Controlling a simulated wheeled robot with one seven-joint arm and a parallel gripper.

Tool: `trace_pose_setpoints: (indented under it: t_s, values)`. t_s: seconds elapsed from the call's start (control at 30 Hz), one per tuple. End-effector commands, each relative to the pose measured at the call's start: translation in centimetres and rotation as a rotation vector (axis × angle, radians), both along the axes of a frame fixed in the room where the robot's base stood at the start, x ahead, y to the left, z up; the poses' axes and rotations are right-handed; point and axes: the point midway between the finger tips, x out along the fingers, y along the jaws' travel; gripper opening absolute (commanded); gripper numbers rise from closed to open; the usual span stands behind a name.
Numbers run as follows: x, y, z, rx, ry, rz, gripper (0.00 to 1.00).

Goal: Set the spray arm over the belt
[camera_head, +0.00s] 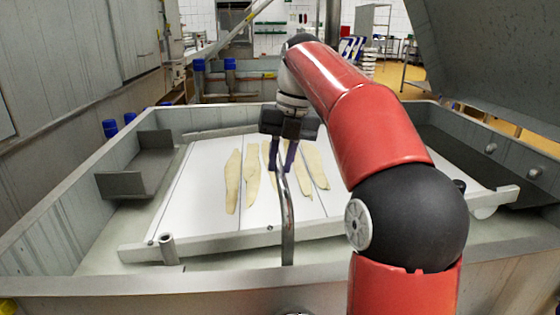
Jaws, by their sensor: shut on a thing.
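The spray arm (287,215) is a bent grey metal tube that rises from the near rim of the vat and leans over the white belt (195,190). My gripper (282,158) is over the belt, its dark fingers shut on the upper part of the tube. The tube's tip is hidden by the fingers. Several long pale strips (233,180) lie on the belt, to the left and right of my gripper. My red and black arm reaches in from the right and covers part of the belt's right side.
A grey metal vat wall (60,220) surrounds the belt. A grey bent plate (140,165) stands at the belt's left. A short post (168,250) stands at the near left corner of the belt frame. A large grey panel (490,60) slants at the upper right.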

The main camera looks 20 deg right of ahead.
Motion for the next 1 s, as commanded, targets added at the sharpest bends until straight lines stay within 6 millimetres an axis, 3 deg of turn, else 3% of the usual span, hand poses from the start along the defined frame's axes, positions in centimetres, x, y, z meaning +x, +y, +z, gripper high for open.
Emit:
trace_pose_setpoints:
  t_s: [0.33,0.37,0.5,0.8,1.0]
  values:
    - [0.0,0.4,0.1,0.005,-0.002,0.011,0.00]
    - [0.0,0.4,0.1,0.005,-0.002,0.011,0.24]
    - [0.0,0.3,0.1,0.004,-0.002,0.009,0.41]
    - [0.0,0.1,0.2,0.003,-0.001,0.006,0.41]
    - [0.0,-0.3,3.0,0.002,-0.004,0.006,0.41]
